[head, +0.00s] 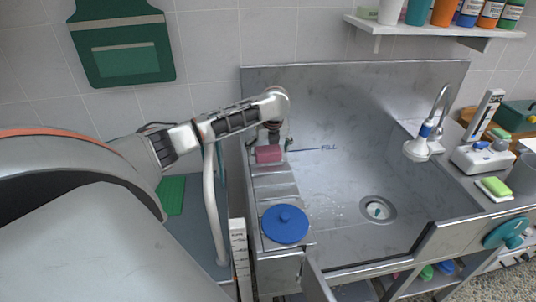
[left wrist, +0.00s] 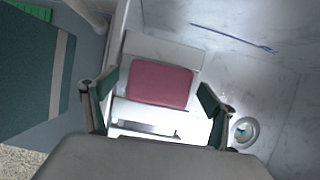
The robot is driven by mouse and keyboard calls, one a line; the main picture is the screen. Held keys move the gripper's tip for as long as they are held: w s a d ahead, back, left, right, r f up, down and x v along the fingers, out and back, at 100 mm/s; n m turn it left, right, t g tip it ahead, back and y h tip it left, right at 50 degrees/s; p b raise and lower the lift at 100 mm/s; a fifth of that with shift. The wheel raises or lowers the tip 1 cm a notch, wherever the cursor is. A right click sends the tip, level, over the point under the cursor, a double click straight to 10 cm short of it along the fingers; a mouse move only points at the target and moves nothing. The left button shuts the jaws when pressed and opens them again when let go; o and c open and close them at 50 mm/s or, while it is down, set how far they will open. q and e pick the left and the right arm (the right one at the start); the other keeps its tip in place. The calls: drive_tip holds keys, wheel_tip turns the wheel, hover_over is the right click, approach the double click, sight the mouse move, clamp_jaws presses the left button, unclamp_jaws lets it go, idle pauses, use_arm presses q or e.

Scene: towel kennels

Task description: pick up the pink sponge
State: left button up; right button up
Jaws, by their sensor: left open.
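The pink sponge (head: 268,154) lies on the pale slatted ledge (head: 272,178) along the left side of the steel sink. My left gripper (head: 269,145) is above it, pointing down, with its fingers apart on either side. In the left wrist view the sponge (left wrist: 160,86) is a rounded pink block lying between the two open fingers of the gripper (left wrist: 150,92). There is a gap on both sides, and I see no contact. My right gripper is not in view.
A blue round lid (head: 285,224) sits nearer on the same ledge. The sink basin (head: 340,185) to the right is mostly clear, with a drain (head: 378,209). A grey curved pipe (head: 213,205) rises left of the ledge. A faucet (head: 428,138) stands at the far right.

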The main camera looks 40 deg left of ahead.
sight(268, 149)
use_arm(q)
drive_tip(key=shift+f, duration=0.2)
drive_tip(key=c, duration=1)
drive_tip(key=shift+w+r, duration=0.1)
drive_tip(key=shift+r, duration=0.05)
wheel_tip(268, 149, up, 20)
drive_tip(key=shift+f, duration=0.1)
drive_tip(key=shift+o, duration=0.3)
drive_tip(key=shift+c, duration=0.6)
